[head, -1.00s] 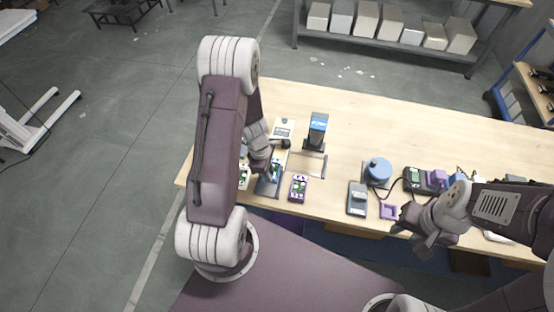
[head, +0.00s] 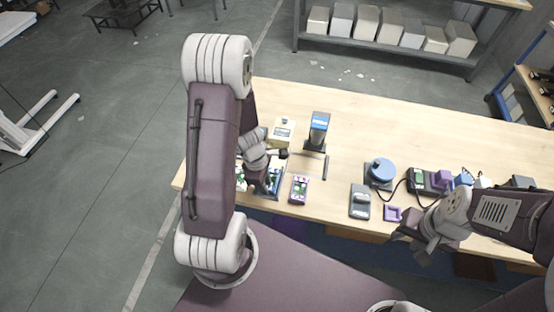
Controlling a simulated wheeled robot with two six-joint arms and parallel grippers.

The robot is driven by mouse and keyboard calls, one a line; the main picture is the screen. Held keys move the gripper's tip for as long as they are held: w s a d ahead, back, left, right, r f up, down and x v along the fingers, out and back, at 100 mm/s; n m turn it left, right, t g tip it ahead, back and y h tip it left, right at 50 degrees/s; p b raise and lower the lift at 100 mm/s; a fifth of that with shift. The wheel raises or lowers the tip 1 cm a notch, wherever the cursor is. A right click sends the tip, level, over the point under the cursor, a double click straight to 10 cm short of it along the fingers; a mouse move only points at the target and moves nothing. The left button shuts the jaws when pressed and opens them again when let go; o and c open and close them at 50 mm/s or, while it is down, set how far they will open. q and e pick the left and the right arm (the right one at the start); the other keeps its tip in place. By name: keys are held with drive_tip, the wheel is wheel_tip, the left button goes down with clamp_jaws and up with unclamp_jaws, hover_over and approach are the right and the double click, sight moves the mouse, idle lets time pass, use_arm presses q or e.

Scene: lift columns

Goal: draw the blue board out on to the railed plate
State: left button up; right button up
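The small blue board (head: 275,181), with light parts on it, lies near the bench's front left edge. It appears to be over the dark grey plate (head: 264,194), which I take for the railed plate; its rails are too small to make out. My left gripper (head: 264,184) is down at the board's left side. Its fingertips are mostly hidden, so I cannot tell whether they grip the board. A green and white board (head: 241,178) shows partly behind my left arm. My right gripper (head: 412,243) is empty and looks open, low over the bench's front edge.
A blue-topped column (head: 318,130) stands behind, with a thin dark frame (head: 325,165) before it. The back of the bench (head: 420,125) is clear.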

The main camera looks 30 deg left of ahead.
use_arm(q)
drive_tip(key=shift+o, duration=0.4)
wheel_tip(320, 180, up, 6)
drive_tip(key=p, duration=0.6)
drive_tip(key=shift+r, duration=0.1)
